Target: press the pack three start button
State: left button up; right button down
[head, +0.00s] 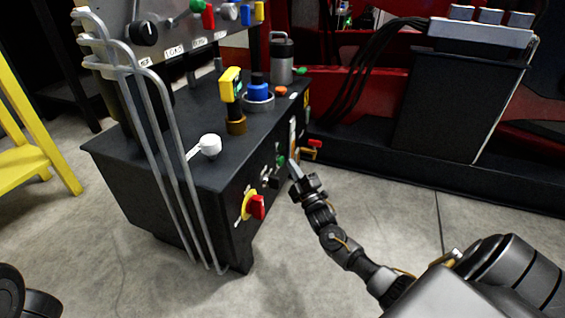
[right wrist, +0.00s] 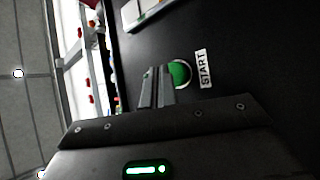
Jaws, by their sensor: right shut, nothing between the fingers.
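The green start button (right wrist: 181,73) sits on a dark panel in the right wrist view, with a white START label (right wrist: 204,69) beside it. In the head view a small green button (head: 280,161) shows on the side face of the dark cabinet (head: 205,205). No pack number is readable by it. My right gripper (head: 294,170) is shut and empty, close in front of that face. In the right wrist view its fingertips (right wrist: 158,74) lie just left of the button and overlap its edge; I cannot tell whether they touch. My left gripper is not in view.
A red knob (head: 257,207) on a yellow plate projects from the same face, nearer me. Grey bent rails (head: 165,140) stand at the cabinet's left. A yellow device (head: 231,85) and a white round part (head: 210,145) are on top.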

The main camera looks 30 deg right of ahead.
jog(key=shift+w+a, duration=0.15)
jog(key=shift+w, duration=0.1)
jog(key=shift+w+a, duration=0.25)
jog(key=shift+w, duration=0.1)
dwell(0.8)
jog(key=shift+s, duration=0.1)
jog(key=shift+s+d+p, duration=0.45)
jog(key=shift+s+p, duration=0.1)
jog(key=shift+s, duration=0.1)
jog(key=shift+s+d+p, duration=0.55)
jog(key=shift+s+d, duration=0.2)
jog(key=shift+s, duration=0.3)
jog(key=shift+s+d+p, duration=0.55)
jog(key=shift+s+d, duration=0.15)
jog(key=shift+s, duration=0.3)
